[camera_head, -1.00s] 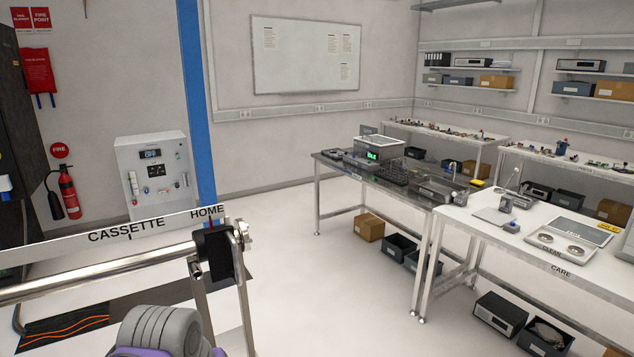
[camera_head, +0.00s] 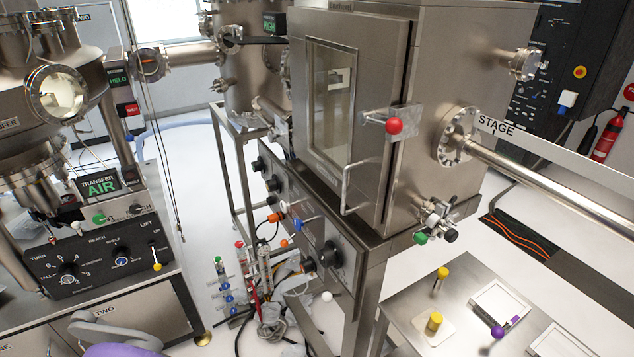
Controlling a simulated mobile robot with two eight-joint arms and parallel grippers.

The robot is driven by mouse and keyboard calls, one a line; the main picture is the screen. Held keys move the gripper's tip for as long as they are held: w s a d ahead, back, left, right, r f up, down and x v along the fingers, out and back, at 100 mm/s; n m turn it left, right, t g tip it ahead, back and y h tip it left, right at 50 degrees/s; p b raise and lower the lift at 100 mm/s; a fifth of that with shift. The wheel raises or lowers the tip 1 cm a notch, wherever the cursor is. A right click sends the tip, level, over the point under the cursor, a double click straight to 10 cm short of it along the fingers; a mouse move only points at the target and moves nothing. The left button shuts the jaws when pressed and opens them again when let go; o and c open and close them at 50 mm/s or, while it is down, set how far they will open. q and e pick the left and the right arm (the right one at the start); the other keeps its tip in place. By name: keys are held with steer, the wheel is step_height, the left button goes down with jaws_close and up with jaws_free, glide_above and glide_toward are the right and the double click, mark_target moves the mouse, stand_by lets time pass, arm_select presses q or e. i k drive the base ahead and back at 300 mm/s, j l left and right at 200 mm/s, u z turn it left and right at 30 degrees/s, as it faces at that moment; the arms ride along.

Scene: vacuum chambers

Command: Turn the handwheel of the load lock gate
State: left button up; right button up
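The steel box chamber (camera_head: 380,60) with a windowed front door (camera_head: 332,105) stands in the middle of the head view. Its door looks shut. A lever with a red ball (camera_head: 394,126) is on the door's right edge. A black round knob (camera_head: 330,255) is on the sloped panel below. A pipe with a round flange (camera_head: 150,62) joins the vessels at the upper left. I cannot tell which part, if any, is the load lock gate's handwheel; no label names it. Neither gripper is in view.
A control box (camera_head: 95,252) with knobs stands at the left beside a round-windowed vessel (camera_head: 58,92). A long steel tube (camera_head: 550,180) runs from the chamber to the right. A steel table (camera_head: 400,305) with yellow-topped items is at the lower right. Hoses lie below the chamber.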

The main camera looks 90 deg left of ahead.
mark_target(272, 184)
steer(key=u, duration=3.4)
steer(key=i+j+z, duration=0.15)
steer(key=i+j, duration=1.65)
steer(key=j, duration=0.05)
